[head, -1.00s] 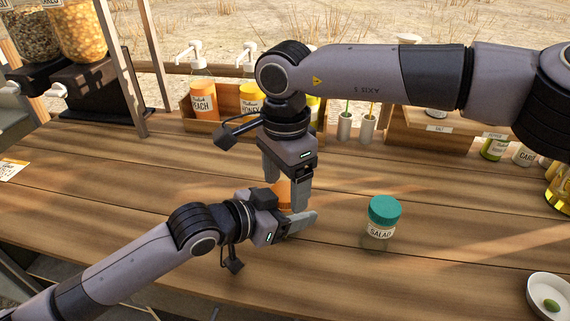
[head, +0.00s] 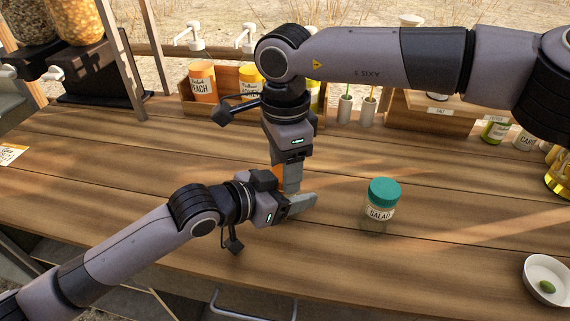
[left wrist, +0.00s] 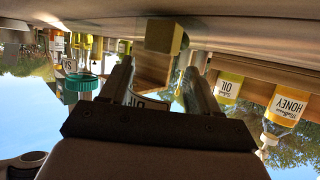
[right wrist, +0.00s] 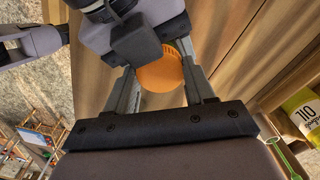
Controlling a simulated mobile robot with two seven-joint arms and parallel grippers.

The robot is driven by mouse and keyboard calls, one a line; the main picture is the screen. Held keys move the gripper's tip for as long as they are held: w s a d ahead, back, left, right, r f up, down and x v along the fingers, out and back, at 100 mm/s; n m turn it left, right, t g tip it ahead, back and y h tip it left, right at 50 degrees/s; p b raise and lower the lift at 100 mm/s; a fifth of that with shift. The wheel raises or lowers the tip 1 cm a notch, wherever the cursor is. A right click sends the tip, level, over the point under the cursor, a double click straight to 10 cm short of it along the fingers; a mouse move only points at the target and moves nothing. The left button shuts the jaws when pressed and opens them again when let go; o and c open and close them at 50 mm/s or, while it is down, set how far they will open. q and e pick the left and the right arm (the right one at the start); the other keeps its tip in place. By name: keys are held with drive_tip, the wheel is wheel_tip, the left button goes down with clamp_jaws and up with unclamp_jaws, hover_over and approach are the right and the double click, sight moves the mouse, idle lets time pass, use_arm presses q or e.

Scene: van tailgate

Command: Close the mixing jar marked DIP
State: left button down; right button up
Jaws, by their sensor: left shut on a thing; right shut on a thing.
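The DIP jar stands between the fingers of my left gripper (head: 298,205), which is shut on its body low over the counter. Its DIP label (left wrist: 152,104) shows upside down in the left wrist view. My right gripper (head: 288,184) comes down from above and is shut on the orange lid (right wrist: 160,72), seen between its fingers in the right wrist view. In the head view only a sliver of orange (head: 277,178) shows; the fingers hide most of the jar. I cannot tell how far the lid is seated.
A SALAD jar with a teal lid (head: 382,204) stands to the right on the wooden counter (head: 440,260). A white bowl (head: 545,275) is at the right front. Pump bottles, one marked PEACH (head: 202,82), stand in a wooden rack at the back.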

drive_tip(key=shift+m, duration=0.4)
drive_tip(key=o, duration=1.2)
drive_tip(key=shift+c, duration=0.2)
drive_tip(key=shift+r, duration=2.3)
drive_tip(key=shift+c, duration=0.4)
drive_tip(key=shift+r+n, duration=1.7)
